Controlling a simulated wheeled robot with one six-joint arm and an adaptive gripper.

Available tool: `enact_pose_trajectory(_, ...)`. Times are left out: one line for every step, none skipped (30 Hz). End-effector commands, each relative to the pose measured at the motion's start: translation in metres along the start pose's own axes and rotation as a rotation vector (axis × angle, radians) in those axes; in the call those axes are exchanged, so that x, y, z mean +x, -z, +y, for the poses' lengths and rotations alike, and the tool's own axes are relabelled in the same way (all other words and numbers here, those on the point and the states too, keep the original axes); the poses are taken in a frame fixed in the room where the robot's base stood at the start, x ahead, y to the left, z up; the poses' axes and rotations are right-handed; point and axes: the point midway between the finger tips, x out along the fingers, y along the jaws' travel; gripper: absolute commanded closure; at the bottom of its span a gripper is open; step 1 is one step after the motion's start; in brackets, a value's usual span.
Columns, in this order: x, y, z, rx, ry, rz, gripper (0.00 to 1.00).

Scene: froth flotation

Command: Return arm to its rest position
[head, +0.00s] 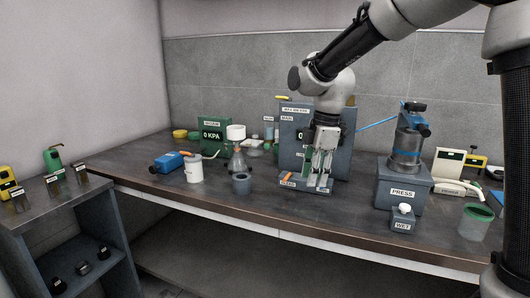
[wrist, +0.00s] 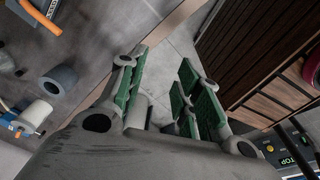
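My gripper (head: 319,172) hangs from my arm above the front part of the workbench (head: 262,204), with its fingers pointing down. In the head view it overlaps a small grey block with an orange piece (head: 287,180); I cannot tell if it touches it. In the wrist view my gripper (wrist: 165,95) shows green-padded fingers spread apart, with only grey floor seen between them. My arm reaches in from the upper right, bent at the elbow.
A tall grey panel unit (head: 290,135) stands behind my gripper. To the right are the PRESS unit (head: 403,193), the WET box (head: 402,222) and a green-rimmed cup (head: 474,224). A flask (head: 238,163), white canister (head: 194,172) and grey ring (head: 241,184) stand left. The front-centre bench is clear.

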Motion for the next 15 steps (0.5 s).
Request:
enact_pose_trajectory(-0.004, -0.011, -0.014, 0.141, 0.000, -0.008, 0.66)
enact_pose_trajectory(-0.006, -0.019, -0.024, 0.248, -0.001, -0.014, 0.66)
enact_pose_trajectory(-0.011, -0.031, -0.038, 0.395, -0.008, -0.021, 0.66)
enact_pose_trajectory(-0.015, -0.040, -0.050, 0.510, -0.015, -0.025, 0.66)
enact_pose_trajectory(-0.020, -0.051, -0.063, 0.626, -0.025, -0.027, 0.66)
enact_pose_trajectory(-0.026, -0.066, -0.081, 0.782, -0.040, -0.029, 0.66)
enact_pose_trajectory(-0.031, -0.077, -0.096, 0.902, -0.056, -0.027, 0.66)
enact_pose_trajectory(-0.036, -0.089, -0.112, 1.020, -0.073, -0.024, 0.66)
enact_pose_trajectory(-0.041, -0.104, -0.133, 1.161, -0.096, -0.015, 0.66)
enact_pose_trajectory(-0.044, -0.114, -0.148, 1.255, -0.115, -0.007, 0.66)
enact_pose_trajectory(-0.047, -0.123, -0.162, 1.339, -0.133, 0.002, 0.66)
enact_pose_trajectory(-0.050, -0.135, -0.181, 1.435, -0.159, 0.017, 0.66)
enact_pose_trajectory(-0.052, -0.142, -0.195, 1.492, -0.178, 0.029, 0.66)
enact_pose_trajectory(-0.054, -0.149, -0.207, 1.535, -0.197, 0.041, 0.66)
enact_pose_trajectory(-0.055, -0.157, -0.222, 1.573, -0.223, 0.056, 0.66)
